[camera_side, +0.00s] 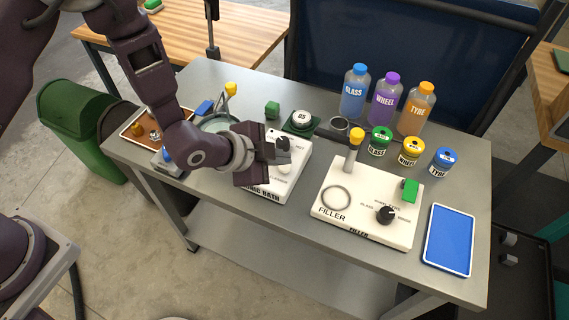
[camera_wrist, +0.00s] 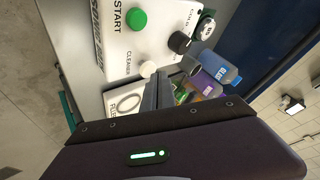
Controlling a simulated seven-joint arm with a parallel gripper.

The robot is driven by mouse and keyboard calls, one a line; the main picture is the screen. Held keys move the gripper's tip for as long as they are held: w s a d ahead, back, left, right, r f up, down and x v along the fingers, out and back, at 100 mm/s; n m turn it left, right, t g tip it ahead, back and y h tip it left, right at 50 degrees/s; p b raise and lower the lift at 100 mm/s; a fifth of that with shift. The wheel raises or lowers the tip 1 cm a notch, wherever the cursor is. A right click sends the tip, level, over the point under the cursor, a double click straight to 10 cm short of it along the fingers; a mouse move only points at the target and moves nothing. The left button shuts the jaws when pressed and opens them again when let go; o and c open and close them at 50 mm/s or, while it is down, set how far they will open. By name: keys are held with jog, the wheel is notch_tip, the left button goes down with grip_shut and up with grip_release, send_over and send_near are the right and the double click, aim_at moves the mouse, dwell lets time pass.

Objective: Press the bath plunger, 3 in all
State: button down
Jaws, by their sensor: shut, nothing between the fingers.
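The white bath panel (camera_side: 285,180) sits mid-table under my gripper, its front lettering partly covered. In the wrist view the panel (camera_wrist: 150,40) carries a green START button (camera_wrist: 136,19), a black knob (camera_wrist: 180,42) and a white round plunger (camera_wrist: 147,68) beside a small label that seems to read CLEANER. My gripper (camera_side: 281,152) is shut and empty above the panel's top and hides part of it in the side view. Its dark fingers (camera_wrist: 164,78) appear just beside the white plunger in the wrist view. I cannot tell whether they touch it.
The filler panel (camera_side: 372,172) stands right of the bath, with an upright yellow-topped lever (camera_side: 354,150). Bottles (camera_side: 384,100), lidded jars (camera_side: 411,150) and a blue tray (camera_side: 450,240) lie farther right.

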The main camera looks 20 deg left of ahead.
aim_at(281, 169)
jog(key=shift+f, duration=0.75)
dwell(0.8)
jog(key=shift+r, duration=1.15)
jog(key=shift+r, duration=2.5)
notch_tip(281, 169, up, 4)
jog(key=shift+f, duration=0.1)
dwell(0.3)
